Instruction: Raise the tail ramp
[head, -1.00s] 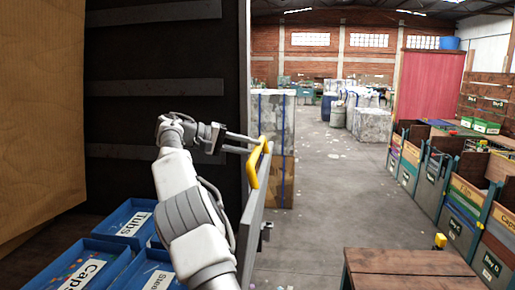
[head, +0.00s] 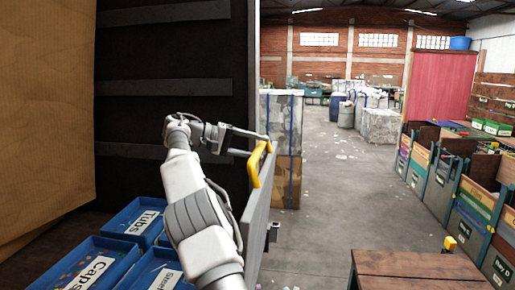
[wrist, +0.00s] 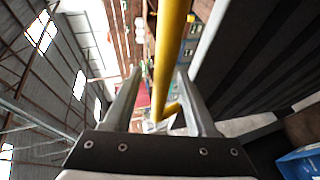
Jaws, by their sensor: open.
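The tail ramp (head: 255,212) is a grey panel seen nearly edge-on, standing upright at the truck's opening, right of my arm. A yellow handle (head: 254,172) is fixed at its upper edge. My gripper (head: 250,143) is open at the top of this handle. In the wrist view the yellow handle (wrist: 168,60) runs between the two spread fingers of my gripper (wrist: 158,95), with gaps visible at its sides. The head view does not clearly show whether a finger touches it. A latch-like fitting (head: 274,231) sits on the panel's outer side.
Blue bins labelled Tubs (head: 133,222) and Caps (head: 85,262) stand inside the dark truck body at lower left. Wrapped bales (head: 283,125) stand beyond the ramp. A brown wooden table (head: 420,268) is at lower right, with sorting bays (head: 470,200) behind. Open floor lies between.

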